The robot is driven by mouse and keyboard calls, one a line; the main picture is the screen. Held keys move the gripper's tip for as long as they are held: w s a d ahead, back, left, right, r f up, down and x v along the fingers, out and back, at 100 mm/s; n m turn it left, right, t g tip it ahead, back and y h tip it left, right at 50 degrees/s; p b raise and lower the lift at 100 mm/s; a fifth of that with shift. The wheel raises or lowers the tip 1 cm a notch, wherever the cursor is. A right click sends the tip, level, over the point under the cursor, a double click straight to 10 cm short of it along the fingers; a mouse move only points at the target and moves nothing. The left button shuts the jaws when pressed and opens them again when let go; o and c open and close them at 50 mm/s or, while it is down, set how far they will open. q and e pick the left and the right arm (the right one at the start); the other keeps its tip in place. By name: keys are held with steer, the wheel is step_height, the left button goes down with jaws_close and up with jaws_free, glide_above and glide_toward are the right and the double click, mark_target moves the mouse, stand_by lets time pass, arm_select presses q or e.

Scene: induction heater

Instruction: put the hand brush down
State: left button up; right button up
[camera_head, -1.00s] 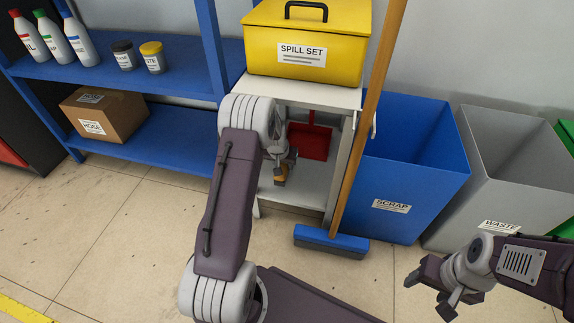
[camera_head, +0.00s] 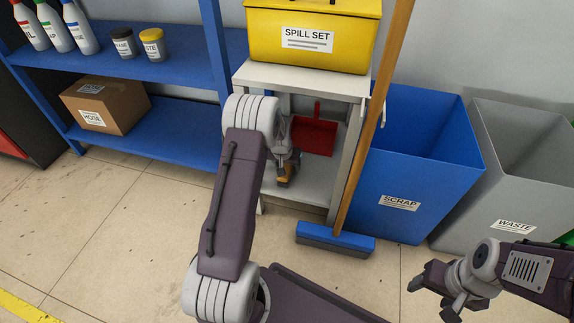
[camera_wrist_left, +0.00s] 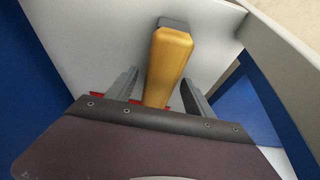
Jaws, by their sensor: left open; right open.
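The hand brush (camera_head: 284,182) is on the lower shelf of the white cart, partly hidden behind my left arm. In the left wrist view, its wooden handle (camera_wrist_left: 168,62) with a dark end cap lies between my two left fingers. My left gripper (camera_wrist_left: 158,86) is open, with a visible gap on each side of the handle. In the head view the left gripper (camera_head: 288,165) is small and partly covered by its wrist. My right gripper (camera_head: 431,297) is open and empty over the floor at the lower right.
The white cart (camera_head: 300,79) carries a yellow spill set box (camera_head: 350,45). A red dustpan (camera_head: 314,136) hangs inside the cart. A broom (camera_head: 335,239) leans at its right side. The blue scrap bin (camera_head: 405,170) and grey waste bin (camera_head: 480,205) stand further right. A blue shelf (camera_head: 165,130) stands left.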

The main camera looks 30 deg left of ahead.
arm_select(q)
steer(key=a+p+v, duration=0.1)
steer(key=p+v, duration=0.6)
steer(key=v, duration=0.5)
steer(key=s+d+r+m+g, duration=0.1)
steer(key=s+d+r, duration=0.2)
steer(key=s+d, duration=0.4)
steer(key=s+d+r+m+g+h, duration=0.1)
steer(key=s+d+r+g, duration=0.1)
steer(key=s+d, duration=0.6)
steer(key=s+r, duration=0.1)
steer(key=s, duration=0.5)
steer(key=shift+s+d+m, duration=0.2)
steer(key=shift+m, duration=0.1)
steer(key=shift+r, duration=0.1)
step_height(320, 180, up, 52)
steer(key=p, duration=5.2)
steer(key=shift+o, duration=0.5)
